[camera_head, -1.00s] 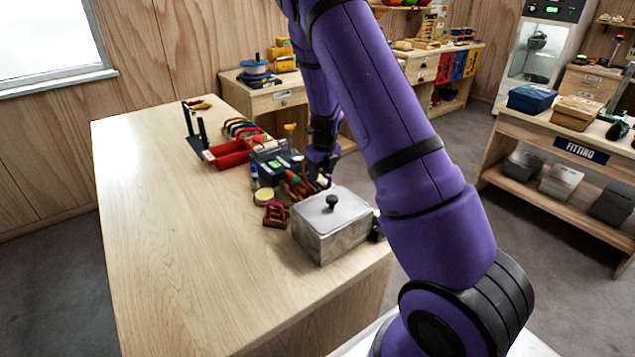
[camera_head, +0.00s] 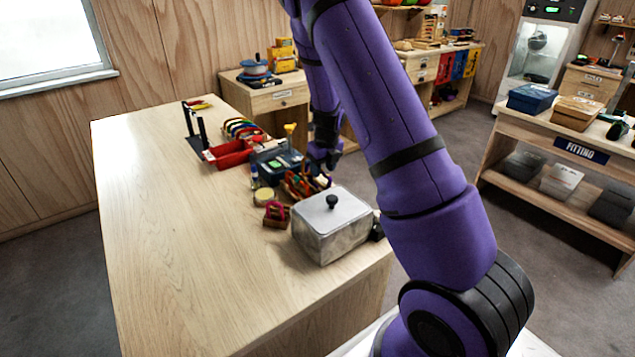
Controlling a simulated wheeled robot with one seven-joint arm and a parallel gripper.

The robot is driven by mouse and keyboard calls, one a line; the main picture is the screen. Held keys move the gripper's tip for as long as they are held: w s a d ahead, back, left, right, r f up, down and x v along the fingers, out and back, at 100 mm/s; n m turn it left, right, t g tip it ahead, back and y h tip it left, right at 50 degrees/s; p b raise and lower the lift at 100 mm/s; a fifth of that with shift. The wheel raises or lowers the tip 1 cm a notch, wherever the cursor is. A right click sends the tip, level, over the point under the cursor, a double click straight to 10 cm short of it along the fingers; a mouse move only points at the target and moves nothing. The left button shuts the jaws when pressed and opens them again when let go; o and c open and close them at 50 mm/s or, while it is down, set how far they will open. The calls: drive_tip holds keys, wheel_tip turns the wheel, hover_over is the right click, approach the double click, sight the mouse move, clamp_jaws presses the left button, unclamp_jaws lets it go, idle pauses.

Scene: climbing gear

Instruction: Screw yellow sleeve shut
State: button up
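My gripper (camera_head: 322,163) is small and dark behind my purple arm, just above the far right part of the bench clutter. Its fingers are too small and dark to show whether they are open or shut. I cannot clearly make out the yellow sleeve. A small yellow piece (camera_head: 290,129) stands upright behind the dark blue box, to the left of my gripper. Below my gripper is a holder of red, green and orange items (camera_head: 300,186). A pink-red loop (camera_head: 276,210) sits on a small wooden block nearer the front.
A metal box with a black-knobbed lid (camera_head: 330,228) stands in front of my gripper. A dark blue box (camera_head: 277,165), a red tray (camera_head: 228,154), a row of coloured carabiners (camera_head: 241,128) and a round yellow-topped tin (camera_head: 264,195) share the bench (camera_head: 180,250). Its left side is clear.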

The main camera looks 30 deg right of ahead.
drive_tip(key=shift+r, duration=0.95)
drive_tip(key=shift+a, duration=0.7)
drive_tip(key=shift+f, duration=0.15)
drive_tip(key=shift+f, duration=1.3)
drive_tip(key=shift+w+d, duration=0.1)
drive_tip(key=shift+d, duration=0.6)
drive_tip(key=shift+r, duration=0.2)
